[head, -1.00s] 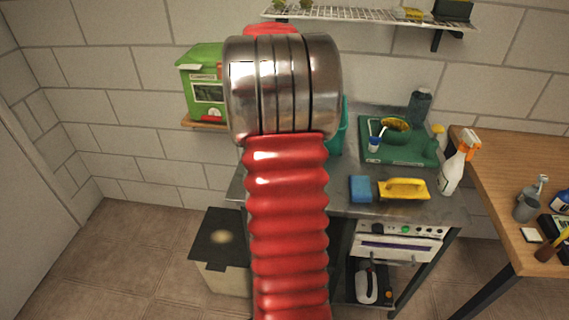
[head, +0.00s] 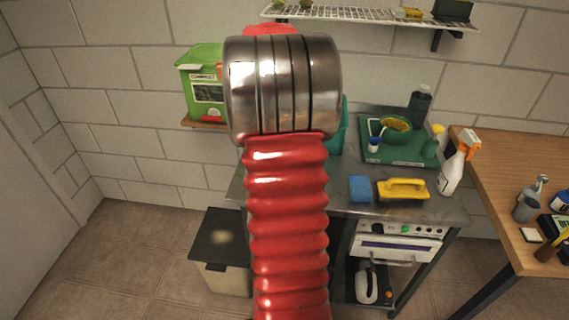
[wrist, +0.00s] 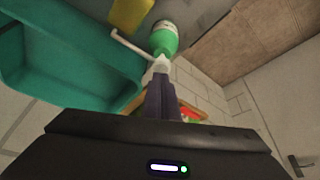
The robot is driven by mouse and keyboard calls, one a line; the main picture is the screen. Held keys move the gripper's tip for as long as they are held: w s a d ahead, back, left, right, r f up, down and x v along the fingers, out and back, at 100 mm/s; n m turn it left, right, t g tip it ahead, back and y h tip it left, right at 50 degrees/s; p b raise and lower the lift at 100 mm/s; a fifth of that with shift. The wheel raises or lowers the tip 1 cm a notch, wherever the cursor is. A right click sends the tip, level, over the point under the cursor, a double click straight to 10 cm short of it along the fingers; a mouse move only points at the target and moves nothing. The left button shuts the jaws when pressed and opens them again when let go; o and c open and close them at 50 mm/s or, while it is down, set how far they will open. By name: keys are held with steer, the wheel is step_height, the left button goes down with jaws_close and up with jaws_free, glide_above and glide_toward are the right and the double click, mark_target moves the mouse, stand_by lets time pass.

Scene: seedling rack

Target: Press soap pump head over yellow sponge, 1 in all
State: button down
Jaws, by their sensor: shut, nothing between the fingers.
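In the wrist view my gripper (wrist: 160,88) is shut and empty, its dark fingers together. Its tips are at the white pump head (wrist: 160,65) of a green soap bottle (wrist: 164,38); I cannot tell whether they touch it. The pump's thin white spout points up and left in the picture. A yellow block (wrist: 130,14), which looks like the sponge, lies near the spout's end at the top edge. In the head view my red, ribbed arm hides my gripper and the pump bottle.
A teal basin (wrist: 60,60) is beside the bottle. In the head view the metal counter holds a blue sponge (head: 360,189), a yellow handled scrubber (head: 403,190), a white spray bottle (head: 458,165) and a green tray (head: 385,158) with a bowl. A wooden table (head: 490,190) stands right.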

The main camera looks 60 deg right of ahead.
steer(key=shift+f, duration=1.15)
steer(key=shift+r, duration=1.2)
step_height(320, 180, up, 6)
steer(key=shift+f, duration=0.1)
stand_by(0.7)
stand_by(0.6)
